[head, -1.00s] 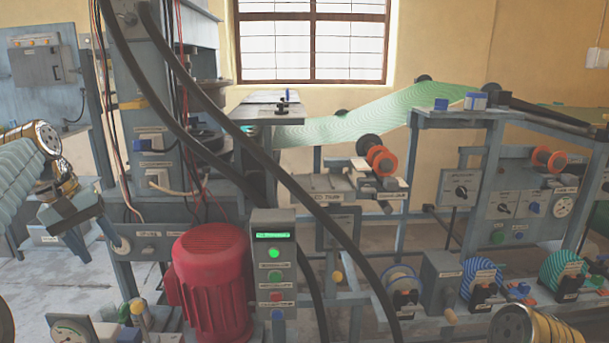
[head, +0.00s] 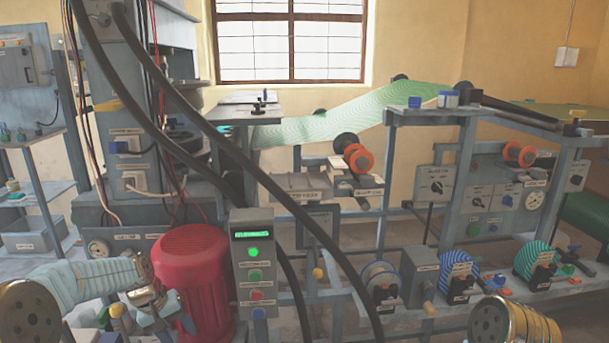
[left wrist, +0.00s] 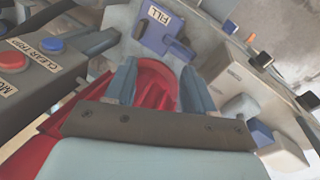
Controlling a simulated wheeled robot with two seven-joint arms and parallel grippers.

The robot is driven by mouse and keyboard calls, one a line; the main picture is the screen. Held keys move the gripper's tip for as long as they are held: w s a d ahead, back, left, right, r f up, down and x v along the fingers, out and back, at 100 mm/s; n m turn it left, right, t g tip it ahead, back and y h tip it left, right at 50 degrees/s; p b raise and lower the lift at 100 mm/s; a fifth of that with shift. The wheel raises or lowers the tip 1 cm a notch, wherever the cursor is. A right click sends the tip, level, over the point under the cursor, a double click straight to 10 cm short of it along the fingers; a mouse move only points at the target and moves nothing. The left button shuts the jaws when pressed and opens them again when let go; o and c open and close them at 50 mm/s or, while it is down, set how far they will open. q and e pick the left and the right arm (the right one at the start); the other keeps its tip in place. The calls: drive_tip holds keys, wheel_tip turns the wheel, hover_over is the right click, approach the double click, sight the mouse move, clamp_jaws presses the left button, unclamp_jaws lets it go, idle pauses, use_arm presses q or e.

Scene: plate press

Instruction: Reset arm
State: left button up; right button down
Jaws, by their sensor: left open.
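My left arm comes in at the lower left of the head view, and its gripper (head: 178,318) is low, in front of the red motor (head: 195,270). In the left wrist view the left gripper (left wrist: 155,80) is open, its two blue-grey fingers apart with nothing between them. The ribbed red motor (left wrist: 150,90) shows behind and between those fingers. My right gripper is not in view; a gold and grey part of my right arm shows at the bottom right of the head view.
A grey control box (head: 255,262) with a green display stands just right of the motor. Two thick black hoses cross in front of the press. In the left wrist view a blue FILL plate (left wrist: 165,27) and a button box (left wrist: 35,60) lie close by. Reels line the lower right shelf.

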use_arm(q)
drive_tip(key=s+d+f+m, duration=0.1)
drive_tip(key=s+d+f, duration=0.25)
drive_tip(key=f, duration=0.35)
drive_tip(key=s+d+f, duration=0.2)
drive_tip(key=d+f, duration=0.3)
drive_tip(key=f, duration=0.1)
drive_tip(key=s+d+f, duration=0.3)
drive_tip(key=s, duration=0.3)
drive_tip(key=s+d+f+m, duration=0.1)
drive_tip(key=s+d+f, duration=0.3)
drive_tip(key=s, duration=0.3)
drive_tip(key=s+d+f+m+h, duration=0.1)
drive_tip(key=s+d+f, duration=0.3)
drive_tip(key=s, duration=0.2)
drive_tip(key=shift+s+d+f+g, duration=0.15)
drive_tip(key=shift+s+f+g, duration=0.05)
drive_tip(key=shift+g, duration=0.2)
